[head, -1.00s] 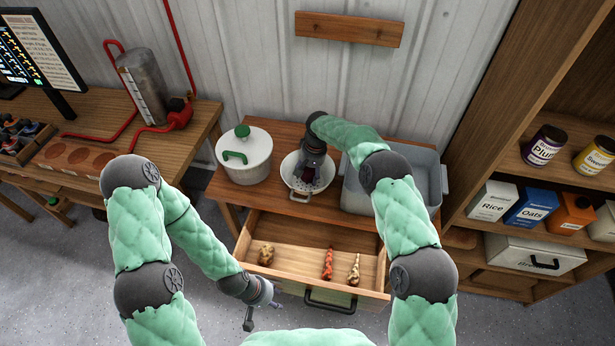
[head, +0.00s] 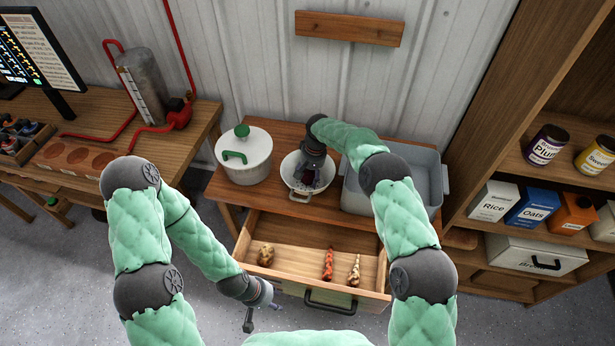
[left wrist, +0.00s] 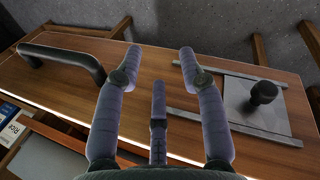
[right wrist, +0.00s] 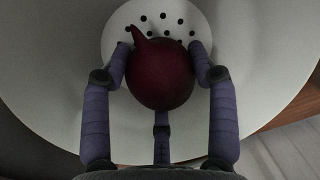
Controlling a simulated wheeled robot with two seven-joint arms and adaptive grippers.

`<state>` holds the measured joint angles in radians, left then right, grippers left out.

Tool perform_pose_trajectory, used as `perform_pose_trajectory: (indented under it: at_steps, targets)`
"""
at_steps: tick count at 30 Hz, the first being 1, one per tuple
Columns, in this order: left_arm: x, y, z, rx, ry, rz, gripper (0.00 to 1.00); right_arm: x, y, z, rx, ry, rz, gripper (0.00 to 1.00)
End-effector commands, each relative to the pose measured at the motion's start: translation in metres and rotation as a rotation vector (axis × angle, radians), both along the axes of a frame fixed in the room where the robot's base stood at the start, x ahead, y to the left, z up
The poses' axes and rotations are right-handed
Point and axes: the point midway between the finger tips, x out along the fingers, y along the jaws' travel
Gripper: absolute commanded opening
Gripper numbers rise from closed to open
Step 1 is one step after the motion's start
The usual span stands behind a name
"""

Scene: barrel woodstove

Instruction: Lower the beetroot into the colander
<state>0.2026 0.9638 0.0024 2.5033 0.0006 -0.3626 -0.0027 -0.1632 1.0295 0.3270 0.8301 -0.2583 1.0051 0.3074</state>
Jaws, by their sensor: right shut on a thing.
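The beetroot (right wrist: 162,75) is dark red and round, with a short pointed tip. My right gripper (right wrist: 160,62) is shut on it, with fingers on both sides. In the right wrist view it is inside the white colander (right wrist: 50,70), over the perforated bottom. I cannot tell whether it touches the bottom. In the head view the colander (head: 299,193) stands on the wooden table, and my right gripper (head: 306,176) reaches down into it, mostly hiding the beetroot. My left gripper (left wrist: 160,55) is open and empty, in front of the drawer; it is low in the head view (head: 262,312).
A white lidded pot (head: 246,160) stands left of the colander, and a grey tub (head: 430,185) stands to its right. The open drawer (head: 300,247) below holds a knobbly root (head: 266,255), an orange-red root (head: 328,264) and a pale root (head: 354,270).

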Motion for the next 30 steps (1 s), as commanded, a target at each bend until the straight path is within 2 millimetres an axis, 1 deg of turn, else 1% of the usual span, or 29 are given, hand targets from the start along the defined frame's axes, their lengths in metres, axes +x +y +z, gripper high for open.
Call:
perform_pose_trajectory:
  at_steps: [4, 5, 6, 7, 17, 20, 23, 30]
  targets:
    - [0.0, 0.0, 0.0, 0.0, 0.0, 0.0, 0.4, 0.0, 0.0, 0.0, 0.0, 0.0, 0.0, 0.23]
    - [0.0, 0.0, 0.0, 0.0, 0.0, 0.0, 0.4, 0.0, 0.0, 0.0, 0.0, 0.0, 0.0, 0.68]
    - [0.0, 0.0, 0.0, 0.0, 0.0, 0.0, 0.4, 0.0, 0.0, 0.0, 0.0, 0.0, 0.0, 0.79]
    - [0.0, 0.0, 0.0, 0.0, 0.0, 0.0, 0.4, 0.0, 0.0, 0.0, 0.0, 0.0, 0.0, 0.87]
    - [0.0, 0.0, 0.0, 0.0, 0.0, 0.0, 0.4, 0.0, 0.0, 0.0, 0.0, 0.0, 0.0, 0.87]
    - [0.0, 0.0, 0.0, 0.0, 0.0, 0.0, 0.4, 0.0, -0.001, 0.005, 0.0, -0.001, 0.0, 0.87]
    - [0.0, 0.0, 0.0, 0.0, 0.0, 0.0, 0.4, 0.001, -0.002, 0.016, 0.0, -0.002, 0.0, 0.87]
    - [0.0, 0.0, 0.0, 0.0, 0.0, 0.0, 0.4, 0.001, -0.008, 0.061, 0.0, -0.003, 0.0, 0.87]
